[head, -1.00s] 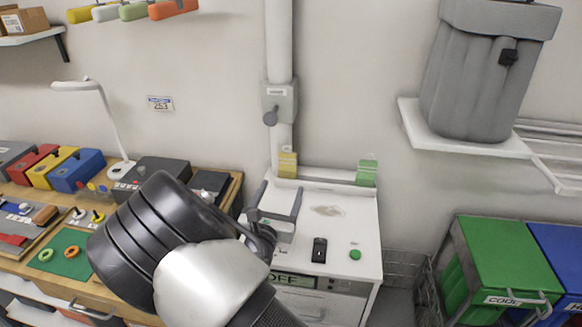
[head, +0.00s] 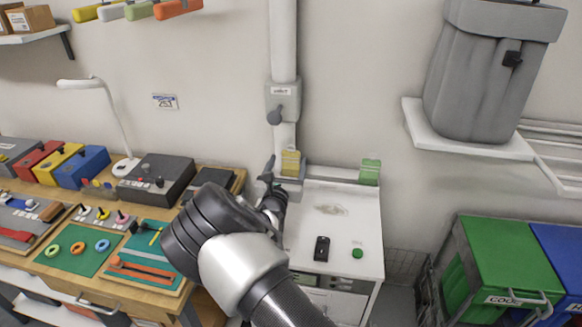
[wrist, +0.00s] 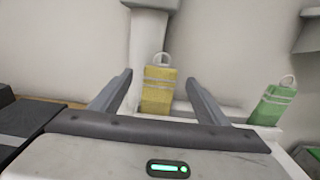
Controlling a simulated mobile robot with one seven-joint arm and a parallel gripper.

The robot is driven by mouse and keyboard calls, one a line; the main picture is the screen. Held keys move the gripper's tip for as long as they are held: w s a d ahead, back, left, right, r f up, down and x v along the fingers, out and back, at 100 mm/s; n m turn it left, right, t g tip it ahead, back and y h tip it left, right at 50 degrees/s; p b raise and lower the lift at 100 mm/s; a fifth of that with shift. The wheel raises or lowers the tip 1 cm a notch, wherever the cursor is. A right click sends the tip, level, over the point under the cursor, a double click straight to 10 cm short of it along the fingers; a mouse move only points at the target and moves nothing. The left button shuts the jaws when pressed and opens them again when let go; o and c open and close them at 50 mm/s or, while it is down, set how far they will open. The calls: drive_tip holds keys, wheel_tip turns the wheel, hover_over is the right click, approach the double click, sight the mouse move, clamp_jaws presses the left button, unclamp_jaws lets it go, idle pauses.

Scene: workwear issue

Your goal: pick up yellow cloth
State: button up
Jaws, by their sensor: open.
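The yellow cloth (head: 291,163) hangs upright at the back left of the white cabinet top, below the wall pipe. In the wrist view the yellow cloth (wrist: 159,92) has pale bands and a ring at its top. My gripper (head: 271,170) is just left of the cloth in the head view. In the wrist view my gripper (wrist: 160,84) is open, with one finger on each side of the cloth and the cloth seen between them. I cannot tell how far the cloth lies beyond the fingertips. Nothing is held.
A green cloth (head: 370,172) hangs to the right on the same rail. A wooden workbench (head: 60,280) stands left.

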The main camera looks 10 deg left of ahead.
sight(290, 154)
drive_tip(key=w, duration=0.3)
drive_tip(key=shift+w, duration=0.25)
drive_tip(key=shift+c, duration=0.2)
drive_tip(key=c, duration=1)
drive_tip(key=shift+r, duration=0.15)
drive_tip(key=shift+r, duration=0.25)
wheel_tip(290, 154, up, 6)
drive_tip(key=s+d+b, duration=0.1)
drive_tip(key=s, duration=1.7)
drive_tip(key=shift+r, duration=0.15)
